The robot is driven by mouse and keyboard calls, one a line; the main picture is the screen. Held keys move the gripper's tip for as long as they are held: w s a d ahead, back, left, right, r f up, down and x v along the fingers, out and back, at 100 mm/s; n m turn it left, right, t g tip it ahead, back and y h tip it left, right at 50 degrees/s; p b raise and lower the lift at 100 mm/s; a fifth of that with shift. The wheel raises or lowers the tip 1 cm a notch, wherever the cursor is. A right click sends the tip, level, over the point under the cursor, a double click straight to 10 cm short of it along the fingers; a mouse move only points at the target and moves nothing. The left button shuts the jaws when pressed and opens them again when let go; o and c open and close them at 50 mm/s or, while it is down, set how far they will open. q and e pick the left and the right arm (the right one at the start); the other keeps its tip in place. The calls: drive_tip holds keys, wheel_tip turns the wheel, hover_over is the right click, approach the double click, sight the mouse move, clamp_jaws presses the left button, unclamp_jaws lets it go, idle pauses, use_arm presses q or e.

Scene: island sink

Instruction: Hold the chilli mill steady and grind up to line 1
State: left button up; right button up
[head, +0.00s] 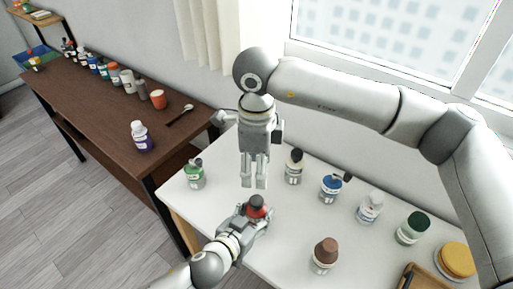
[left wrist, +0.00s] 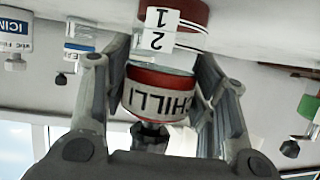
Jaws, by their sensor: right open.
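The chilli mill (head: 256,213), red with a dark top, stands on the white table. It is upside down in the left wrist view (left wrist: 160,95), with a red CHILLI band, a clear section, a white strip marked 1 and 2, and a dark knob. My left gripper (head: 252,215) has its fingers on both sides of the mill and appears closed on it. Its fingers also show in the left wrist view (left wrist: 160,80). My right gripper (head: 254,185) is open and empty, pointing down above and just behind the mill in the head view.
Other mills and jars stand around: a green one (head: 195,176) at left, a blue one (head: 332,189) and a brown-topped one (head: 324,257) at right. A wooden tray (head: 421,280) lies front right. A dark table (head: 105,115) with several bottles is at left.

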use_arm(q)
drive_tip(key=o, duration=0.4)
drive_tip(key=shift+c, duration=0.2)
drive_tip(key=shift+s, duration=0.1)
